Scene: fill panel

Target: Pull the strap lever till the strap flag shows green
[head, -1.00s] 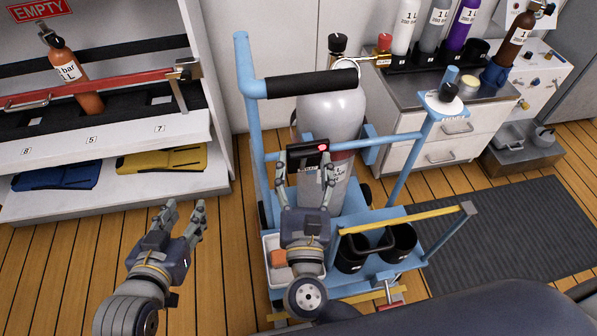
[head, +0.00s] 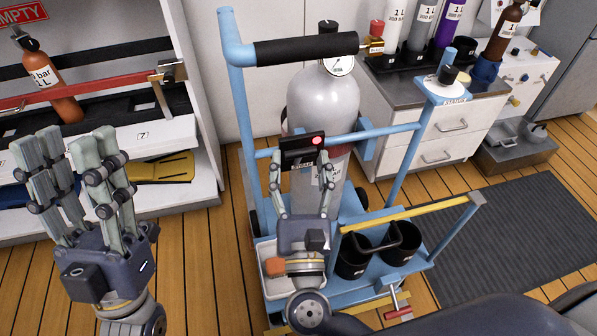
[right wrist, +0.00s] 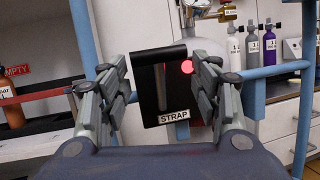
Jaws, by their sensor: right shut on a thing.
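The strap lever (head: 296,160) is a black piece marked STRAP on the blue cart, in front of the grey gas cylinder (head: 322,98). The strap flag (head: 317,141) glows red at its upper right. In the right wrist view the black lever piece (right wrist: 152,95) stands between my fingers, with the red flag (right wrist: 187,66) beside the right finger. My right gripper (head: 303,168) is shut on the lever, one finger at each side; the exact contact is partly hidden. My left gripper (head: 70,155) is open and empty, raised at the left.
The blue cart (head: 241,120) has a black handle bar (head: 306,48) above the lever. Black cups (head: 352,256) and a yellow bar (head: 405,218) are at its front right. A shelf rack (head: 180,137) stands left, a drawer cabinet (head: 440,125) right.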

